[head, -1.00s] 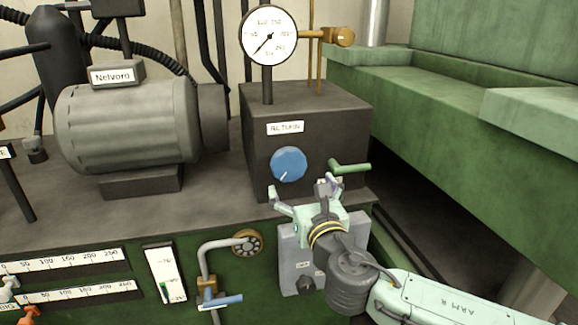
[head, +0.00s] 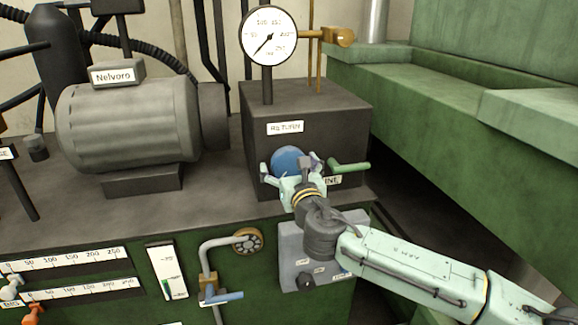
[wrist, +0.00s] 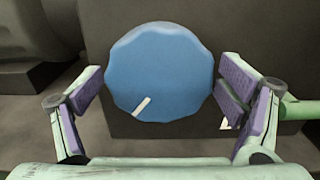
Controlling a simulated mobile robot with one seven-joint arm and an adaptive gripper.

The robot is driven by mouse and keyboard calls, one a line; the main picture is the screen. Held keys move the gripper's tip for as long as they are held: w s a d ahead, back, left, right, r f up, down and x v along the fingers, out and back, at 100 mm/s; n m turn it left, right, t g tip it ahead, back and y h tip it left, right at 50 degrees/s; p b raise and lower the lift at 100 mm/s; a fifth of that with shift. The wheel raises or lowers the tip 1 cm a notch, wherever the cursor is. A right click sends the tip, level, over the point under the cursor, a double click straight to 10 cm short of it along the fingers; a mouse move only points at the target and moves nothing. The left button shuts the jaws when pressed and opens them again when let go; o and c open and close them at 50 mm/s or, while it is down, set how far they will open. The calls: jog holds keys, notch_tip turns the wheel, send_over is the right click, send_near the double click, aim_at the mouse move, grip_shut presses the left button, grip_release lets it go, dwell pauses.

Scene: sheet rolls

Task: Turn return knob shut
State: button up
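The blue return knob (head: 287,159) sits on the front of the dark block (head: 330,115), below the white RETURN label (head: 285,127). In the wrist view the knob (wrist: 160,72) is large, with a white pointer mark toward its lower left. My gripper (head: 290,166) is at the knob. In the wrist view its two purple-padded fingers (wrist: 160,88) are spread, one on each side of the knob.
A green lever (head: 350,167) sticks out just right of the knob. A pressure gauge (head: 268,35) stands above the block. A grey motor (head: 130,125) is to the left. A grey switch box (head: 300,262) and a blue-handled valve (head: 222,297) are below.

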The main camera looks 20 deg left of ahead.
jog(key=c, duration=1.1)
jog(key=shift+o, duration=0.2)
